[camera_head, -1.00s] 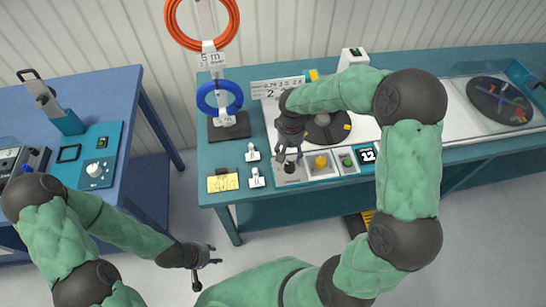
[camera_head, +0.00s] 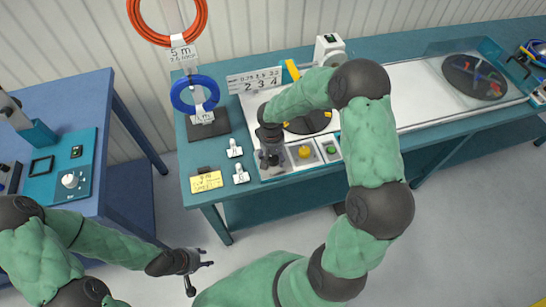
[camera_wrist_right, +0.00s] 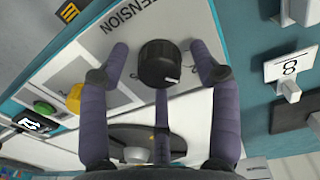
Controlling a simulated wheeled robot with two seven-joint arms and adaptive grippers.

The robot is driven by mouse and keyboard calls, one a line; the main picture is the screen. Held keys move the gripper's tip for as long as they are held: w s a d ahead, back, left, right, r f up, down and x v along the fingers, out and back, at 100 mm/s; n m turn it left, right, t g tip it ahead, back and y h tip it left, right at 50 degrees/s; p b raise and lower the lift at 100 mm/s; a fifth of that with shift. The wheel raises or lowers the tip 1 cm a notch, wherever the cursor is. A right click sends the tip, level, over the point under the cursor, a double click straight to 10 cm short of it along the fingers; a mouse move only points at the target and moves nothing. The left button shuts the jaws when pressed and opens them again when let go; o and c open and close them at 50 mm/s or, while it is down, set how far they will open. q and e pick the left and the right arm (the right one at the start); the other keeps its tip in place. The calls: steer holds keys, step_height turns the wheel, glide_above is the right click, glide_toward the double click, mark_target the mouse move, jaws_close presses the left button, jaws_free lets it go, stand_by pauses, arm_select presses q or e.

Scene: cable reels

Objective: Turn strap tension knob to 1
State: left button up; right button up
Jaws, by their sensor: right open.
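The strap tension knob (camera_wrist_right: 160,65) is a round black knob with a short white mark at its lower right rim in the right wrist view. It sits on a pale panel (camera_wrist_right: 95,75) printed with "TENSION". My right gripper (camera_wrist_right: 158,68) is open, its purple-grey fingers spread around the knob with visible gaps at both sides. I cannot tell whether the third finger touches it. In the head view my right gripper (camera_head: 271,160) covers the knob at the panel's left end. My left gripper (camera_head: 196,271) is open and empty over the floor between the tables.
Beside the knob are a yellow button (camera_head: 304,152) and a green button (camera_head: 331,149). A blue table (camera_head: 90,105) holds another panel with a white knob (camera_head: 71,181).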

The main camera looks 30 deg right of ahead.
steer(key=c, duration=1.1)
steer(key=shift+c, duration=0.2)
steer(key=shift+n, duration=0.4)
steer(key=n, duration=0.3)
steer(key=shift+p, duration=0.3)
steer(key=shift+s+n+p, duration=0.1)
steer(key=shift+n+p, duration=0.45)
steer(key=shift+n, duration=1.55)
